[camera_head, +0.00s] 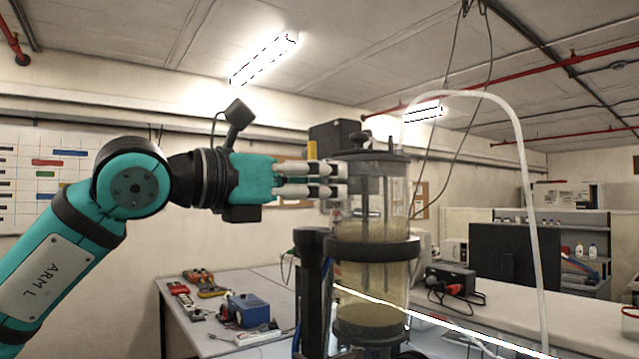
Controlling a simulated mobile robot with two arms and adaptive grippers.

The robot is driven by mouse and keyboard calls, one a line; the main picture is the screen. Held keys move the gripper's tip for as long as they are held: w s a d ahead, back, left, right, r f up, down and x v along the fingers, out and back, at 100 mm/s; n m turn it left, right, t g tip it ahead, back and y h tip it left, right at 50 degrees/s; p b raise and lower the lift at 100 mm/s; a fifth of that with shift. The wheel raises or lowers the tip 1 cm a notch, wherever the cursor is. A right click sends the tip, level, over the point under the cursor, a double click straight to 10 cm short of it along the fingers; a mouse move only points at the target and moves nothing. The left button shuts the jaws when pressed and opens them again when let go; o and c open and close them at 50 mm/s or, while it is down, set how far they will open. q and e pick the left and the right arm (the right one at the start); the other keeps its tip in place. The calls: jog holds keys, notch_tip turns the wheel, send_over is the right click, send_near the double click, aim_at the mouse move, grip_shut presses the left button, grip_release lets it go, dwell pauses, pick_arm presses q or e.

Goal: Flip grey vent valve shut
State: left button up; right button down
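The sealed cylinder (372,275) is a clear upright vessel with a dark lid, a dark middle band and cloudy yellowish liquid inside. A small dark knob (360,139) stands on its lid. I cannot make out the grey vent valve for sure; the fingers may hide it. My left gripper (343,180) reaches in from the left at the cylinder's upper left side, just below the lid. Its two pale fingers lie level, one above the other, with a narrow gap between them. I see nothing held in the gap. Contact with the cylinder cannot be told. My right gripper is out of view.
A pale hose (525,190) arches from the lid down to the right. A dark box (335,136) stands behind the lid. The left table (205,345) holds a blue device (248,310) and several tools. A black box with cables (450,277) is on the right bench.

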pick_arm(q)
jog(key=shift+o, duration=0.3)
jog(key=shift+a, duration=0.15)
jog(key=v, duration=1.1)
jog(key=shift+s+a, duration=0.25)
jog(key=shift+a, duration=0.05)
